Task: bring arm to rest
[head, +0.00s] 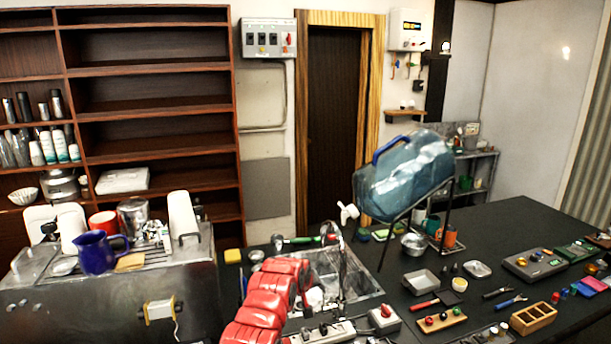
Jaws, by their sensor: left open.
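My left arm comes in from the bottom, left of centre, with red segments over the counter. My left gripper (315,298) is small and partly hidden at the end of this arm, beside the sink (363,283). It is open, and I see nothing held in it. My right gripper is not in view.
A large blue water bottle (405,175) lies tilted on a black stand behind the sink. A white power strip (322,332) lies close to the arm. A blue jug (97,252) stands at the left. Trays and tools, including a wooden box (533,318), cover the right counter.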

